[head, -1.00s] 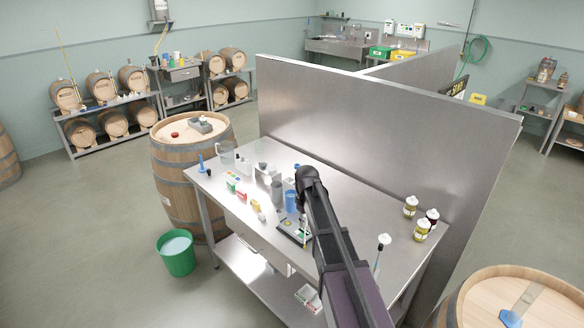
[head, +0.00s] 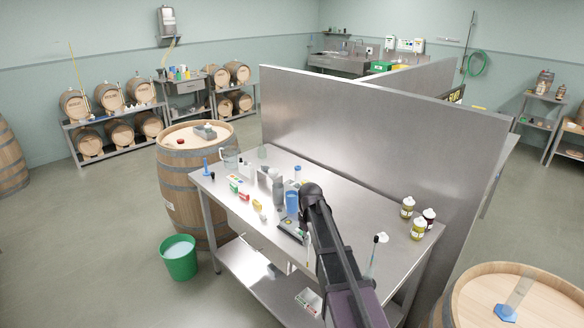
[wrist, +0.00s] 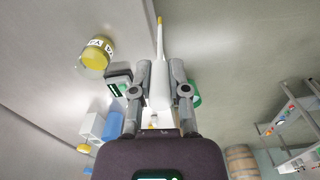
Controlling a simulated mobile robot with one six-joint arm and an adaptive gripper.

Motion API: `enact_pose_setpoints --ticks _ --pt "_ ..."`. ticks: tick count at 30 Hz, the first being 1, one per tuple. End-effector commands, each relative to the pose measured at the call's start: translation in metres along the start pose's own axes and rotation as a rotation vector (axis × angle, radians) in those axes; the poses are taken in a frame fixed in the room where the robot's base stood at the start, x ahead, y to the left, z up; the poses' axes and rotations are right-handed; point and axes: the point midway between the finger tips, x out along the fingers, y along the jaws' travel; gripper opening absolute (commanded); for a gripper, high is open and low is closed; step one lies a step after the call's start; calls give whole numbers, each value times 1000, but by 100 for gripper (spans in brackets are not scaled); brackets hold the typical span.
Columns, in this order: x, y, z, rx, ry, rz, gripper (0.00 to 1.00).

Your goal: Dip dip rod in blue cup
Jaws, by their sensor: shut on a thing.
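My gripper (wrist: 160,92) is shut on the dip rod (wrist: 159,72), a white handle with a thin shaft and a yellow tip, in the wrist view. In the head view my arm hides most of the gripper, and a thin part of the rod shows beneath it (head: 308,250). The blue cup (head: 291,204) stands upright on the steel table, just left of my arm's end. The rod is apart from the cup, to its right in the picture. Blue shapes (wrist: 92,127) show left of the gripper in the wrist view; I cannot tell which is the cup.
The steel table (head: 350,222) has a tall metal partition along its back. A dark flat device (head: 291,230) lies close by the cup. Small boxes and grey containers stand to the left, several jars (head: 418,228) to the right. A green bucket (head: 180,262) is on the floor.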

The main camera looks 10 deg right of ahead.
Motion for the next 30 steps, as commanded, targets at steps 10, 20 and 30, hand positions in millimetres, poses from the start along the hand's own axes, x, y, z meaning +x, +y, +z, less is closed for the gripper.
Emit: enact_pose_setpoints --ticks 10,20,30 --pt "33 -1 0 -1 0 0 1" --pt "60 -1 -1 -2 0 0 1" --pt "60 -1 -1 -2 0 0 1"
